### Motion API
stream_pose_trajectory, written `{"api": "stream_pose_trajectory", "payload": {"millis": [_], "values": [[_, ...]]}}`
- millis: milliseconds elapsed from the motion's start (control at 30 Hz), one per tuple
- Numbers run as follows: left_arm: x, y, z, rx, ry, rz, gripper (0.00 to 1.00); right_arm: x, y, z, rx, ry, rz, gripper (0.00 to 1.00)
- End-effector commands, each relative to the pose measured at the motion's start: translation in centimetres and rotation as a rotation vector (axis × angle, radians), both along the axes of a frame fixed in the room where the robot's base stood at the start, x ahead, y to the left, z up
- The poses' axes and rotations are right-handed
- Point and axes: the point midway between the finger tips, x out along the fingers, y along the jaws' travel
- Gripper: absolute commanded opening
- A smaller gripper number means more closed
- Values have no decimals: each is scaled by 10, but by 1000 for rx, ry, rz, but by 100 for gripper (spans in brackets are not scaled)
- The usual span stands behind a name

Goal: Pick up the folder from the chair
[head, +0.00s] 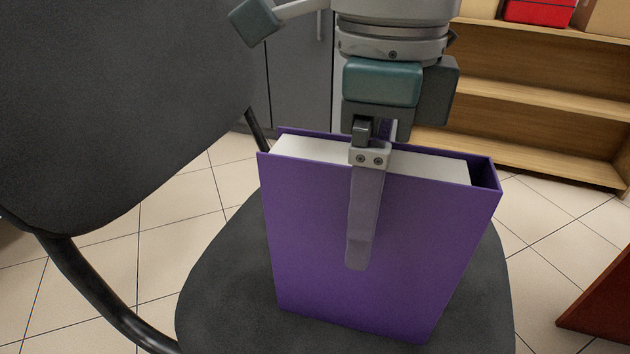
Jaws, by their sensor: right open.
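The purple folder (300,225) stands upright on the dark seat of the chair (225,290), with white pages showing along its top. My right gripper (370,205) points down over the folder's top edge. One of its fingers lies in front of the folder's near cover, and the other is hidden behind the folder. The gripper is open around the folder; I cannot tell whether the front finger touches the cover. My left gripper is not in view.
The chair's dark backrest (110,100) fills the upper left, with a black curved tube (90,290) below it. A wooden shelf (540,110) with a red box (538,10) stands behind at right. A reddish-brown piece of furniture (605,305) is at the lower right. Tiled floor surrounds the chair.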

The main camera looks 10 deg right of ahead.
Motion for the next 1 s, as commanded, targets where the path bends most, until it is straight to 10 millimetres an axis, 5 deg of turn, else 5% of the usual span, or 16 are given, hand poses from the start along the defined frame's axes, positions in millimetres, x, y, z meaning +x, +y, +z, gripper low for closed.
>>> {"api": "stream_pose_trajectory", "payload": {"millis": [300, 1000], "values": [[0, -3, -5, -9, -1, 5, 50, 0, 0, -11, 0, 0, 0, 90], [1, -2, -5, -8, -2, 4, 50, 0, 0, -11, 1, 0, 0, 11]]}}
